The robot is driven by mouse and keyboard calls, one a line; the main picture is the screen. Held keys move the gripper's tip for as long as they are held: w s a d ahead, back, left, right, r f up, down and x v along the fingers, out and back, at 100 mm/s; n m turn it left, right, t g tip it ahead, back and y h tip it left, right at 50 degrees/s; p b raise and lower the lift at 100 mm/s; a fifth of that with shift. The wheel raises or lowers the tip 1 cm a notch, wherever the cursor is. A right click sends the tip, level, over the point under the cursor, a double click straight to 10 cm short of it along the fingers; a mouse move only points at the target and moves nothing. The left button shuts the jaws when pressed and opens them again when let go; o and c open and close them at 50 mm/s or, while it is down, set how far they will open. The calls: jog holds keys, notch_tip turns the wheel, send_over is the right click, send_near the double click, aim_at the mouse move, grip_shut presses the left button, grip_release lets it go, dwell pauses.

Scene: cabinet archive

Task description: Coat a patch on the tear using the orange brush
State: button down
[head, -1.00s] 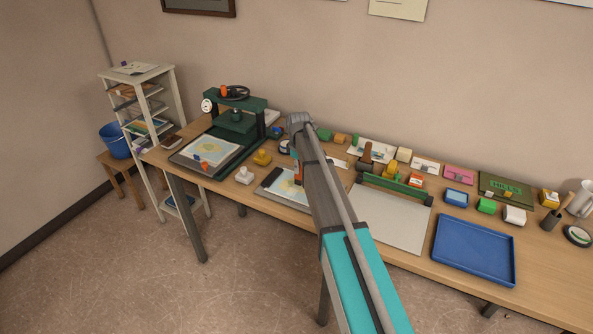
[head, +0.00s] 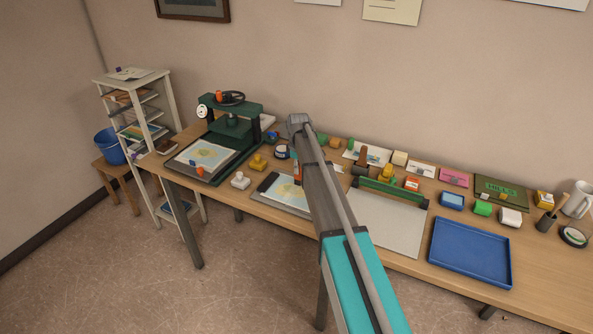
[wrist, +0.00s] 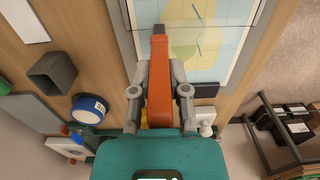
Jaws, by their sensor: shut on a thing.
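My gripper (wrist: 160,72) is shut on the orange brush (wrist: 159,92), with one finger on each side of its handle. The brush's dark tip (wrist: 160,31) points toward the top of the wrist view, over the map sheet (wrist: 205,45). I cannot tell whether the tip touches the sheet. In the head view the brush (head: 296,171) shows beside my arm, above the map sheet (head: 287,191) on its board; my arm hides part of both. The tear and any patch on it cannot be made out.
A green press (head: 232,125) with another map stands at the left of the table. A white stamp-like piece (head: 240,181) and a yellow one (head: 257,162) sit between. A grey board (head: 385,222) and blue tray (head: 470,252) lie to the right. Small items line the back.

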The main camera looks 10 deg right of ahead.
jog(key=shift+w+d, duration=0.6)
jog(key=shift+w, duration=0.2)
jog(key=shift+r, duration=0.1)
jog(key=shift+s, duration=0.1)
jog(key=shift+s+a, duration=1.25)
jog(key=shift+s, duration=0.25)
jog(key=shift+s, duration=0.1)
jog(key=shift+s+a, duration=0.45)
jog(key=shift+s, duration=0.2)
jog(key=shift+s+a, duration=0.45)
jog(key=shift+s, duration=0.15)
jog(key=shift+s+a, duration=0.3)
jog(key=shift+s, duration=0.05)
jog(key=shift+s, duration=0.1)
